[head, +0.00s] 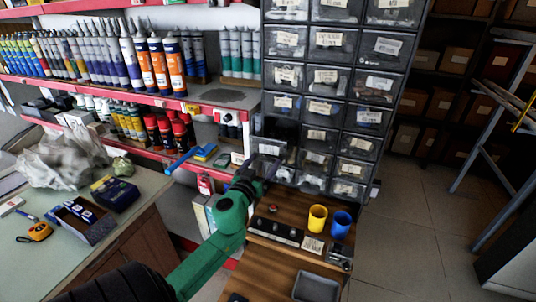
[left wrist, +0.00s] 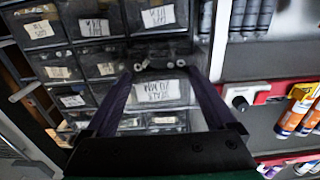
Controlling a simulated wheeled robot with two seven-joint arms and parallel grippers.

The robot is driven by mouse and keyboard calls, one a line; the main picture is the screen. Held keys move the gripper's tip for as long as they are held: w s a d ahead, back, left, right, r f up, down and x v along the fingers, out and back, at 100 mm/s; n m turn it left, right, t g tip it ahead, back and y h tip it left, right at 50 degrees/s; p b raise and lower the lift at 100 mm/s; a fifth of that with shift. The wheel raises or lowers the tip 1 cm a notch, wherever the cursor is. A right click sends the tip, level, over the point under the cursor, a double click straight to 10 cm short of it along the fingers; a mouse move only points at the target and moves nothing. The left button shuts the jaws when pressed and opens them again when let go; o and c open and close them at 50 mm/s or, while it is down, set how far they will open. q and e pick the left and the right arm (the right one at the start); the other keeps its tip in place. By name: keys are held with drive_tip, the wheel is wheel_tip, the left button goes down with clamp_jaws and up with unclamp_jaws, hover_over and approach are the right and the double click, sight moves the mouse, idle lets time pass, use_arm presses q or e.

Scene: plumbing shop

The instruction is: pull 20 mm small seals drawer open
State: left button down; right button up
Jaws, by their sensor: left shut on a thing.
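The 20 mm small seals drawer (left wrist: 157,92) is a clear-fronted drawer with a white label, upside down in the left wrist view; pale rings show beside the label. In the head view its front (head: 268,150) appears to stand forward of the cabinet (head: 327,65), in the left column, with a dark opening above it. My left gripper (left wrist: 158,75) has one dark finger along each side of this drawer front and is shut on it. In the head view, my left gripper (head: 259,170) partly covers the area below the label. My right gripper is not in view.
A wooden worktop (head: 275,255) below the cabinet holds a yellow cup (head: 317,218), a blue cup (head: 340,224) and a grey tray (head: 317,288). Red-edged shelves (head: 130,92) with tubes stand to the left. Floor (head: 420,215) is clear to the right.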

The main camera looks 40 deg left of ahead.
use_arm(q)
drive_tip(key=shift+s+d, duration=0.3)
drive_tip(key=shift+s, duration=0.3)
unclamp_jaws()
drive_tip(key=shift+s, duration=0.1)
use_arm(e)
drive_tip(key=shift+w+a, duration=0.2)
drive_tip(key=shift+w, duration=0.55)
use_arm(q)
drive_tip(key=b+v, duration=0.3)
drive_tip(key=v, duration=1.1)
drive_tip(key=shift+s+b, duration=0.2)
drive_tip(key=shift+b, duration=0.1)
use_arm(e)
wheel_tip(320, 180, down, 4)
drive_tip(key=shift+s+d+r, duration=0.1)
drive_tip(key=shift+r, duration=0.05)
